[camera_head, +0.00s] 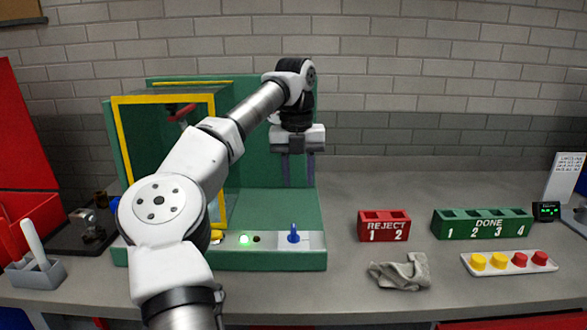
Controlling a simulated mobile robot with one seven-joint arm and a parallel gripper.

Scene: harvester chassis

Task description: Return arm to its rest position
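My arm reaches up from the bottom left across the green test fixture (270,262). My gripper (297,178) points down in front of the fixture's green back panel, above its green base. Its two fingers look spread apart, with nothing visible between them. The fixture has a yellow-edged box frame on its left, partly hidden behind my arm. A green light (244,239) and a blue knob (293,234) sit on its front panel, below the gripper and apart from it.
A red REJECT rack (383,239), a green DONE rack (482,235), a white tray (543,266) of yellow and red caps and a grey cloth (401,271) lie to the right. A grey holder (36,273) and red bin (22,205) stand left. The counter behind the racks is clear.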

